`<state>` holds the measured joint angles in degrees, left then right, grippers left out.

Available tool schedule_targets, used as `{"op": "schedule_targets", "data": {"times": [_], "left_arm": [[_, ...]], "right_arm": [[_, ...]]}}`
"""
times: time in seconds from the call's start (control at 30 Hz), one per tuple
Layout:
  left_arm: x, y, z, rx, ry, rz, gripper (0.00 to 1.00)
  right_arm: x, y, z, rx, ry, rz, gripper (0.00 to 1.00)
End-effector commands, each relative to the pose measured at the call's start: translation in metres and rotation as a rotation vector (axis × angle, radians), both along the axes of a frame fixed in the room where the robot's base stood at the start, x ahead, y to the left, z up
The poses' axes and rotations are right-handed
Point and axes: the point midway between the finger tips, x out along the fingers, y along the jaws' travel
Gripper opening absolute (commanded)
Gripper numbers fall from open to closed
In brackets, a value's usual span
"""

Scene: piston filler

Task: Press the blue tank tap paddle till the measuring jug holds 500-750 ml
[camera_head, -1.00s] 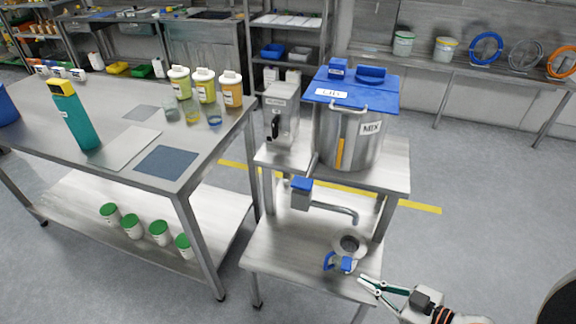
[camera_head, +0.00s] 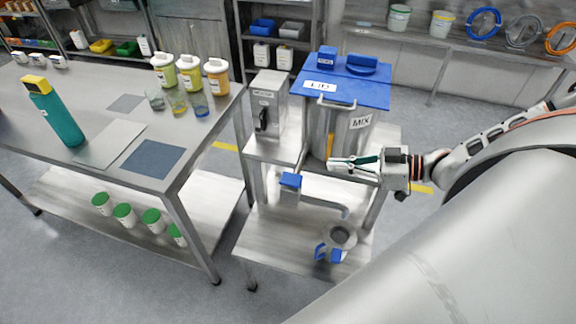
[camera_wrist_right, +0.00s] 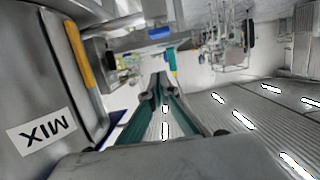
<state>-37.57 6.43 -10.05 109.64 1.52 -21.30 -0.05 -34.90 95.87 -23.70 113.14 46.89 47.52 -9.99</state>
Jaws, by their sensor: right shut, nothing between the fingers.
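The steel tank (camera_head: 345,128), labelled MIX, stands on the upper shelf of a stand under a blue lid. Below the tank is a tap with a blue paddle-like top (camera_head: 291,180) and a spout (camera_head: 333,206) running right. The measuring jug (camera_head: 341,236), with blue handle parts, stands on the lower shelf by the spout's end. Its liquid level cannot be read. My right gripper (camera_head: 331,163) is shut and empty in front of the tank's lower wall, above the spout and right of the paddle. Its fingertips also show in the right wrist view (camera_wrist_right: 161,80). My left gripper is not in view.
A grey unit with a black handle (camera_head: 265,108) stands left of the tank. The steel table (camera_head: 180,187) at left carries a teal bottle (camera_head: 56,112), several capped bottles and glasses. Floor is clear between table and stand. My arm covers the lower right.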

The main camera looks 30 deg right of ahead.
Motion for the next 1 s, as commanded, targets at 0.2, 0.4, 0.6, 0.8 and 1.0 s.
{"op": "schedule_targets", "data": {"times": [0.2,0.4,0.6,0.8,1.0], "left_arm": [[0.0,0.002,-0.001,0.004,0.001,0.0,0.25],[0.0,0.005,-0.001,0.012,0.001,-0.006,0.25],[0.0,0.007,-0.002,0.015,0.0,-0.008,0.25],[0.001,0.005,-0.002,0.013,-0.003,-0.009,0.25],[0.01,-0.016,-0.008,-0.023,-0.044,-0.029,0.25]], "right_arm": [[0.001,-0.001,0.002,0.001,0.0,-0.001,0.0],[0.001,-0.001,0.002,0.001,0.0,-0.001,0.0],[0.007,0.005,0.001,0.004,-0.003,0.001,0.0],[0.022,0.016,-0.003,0.004,-0.007,-0.005,0.0],[0.042,0.033,-0.014,0.002,-0.008,-0.001,0.0]]}}
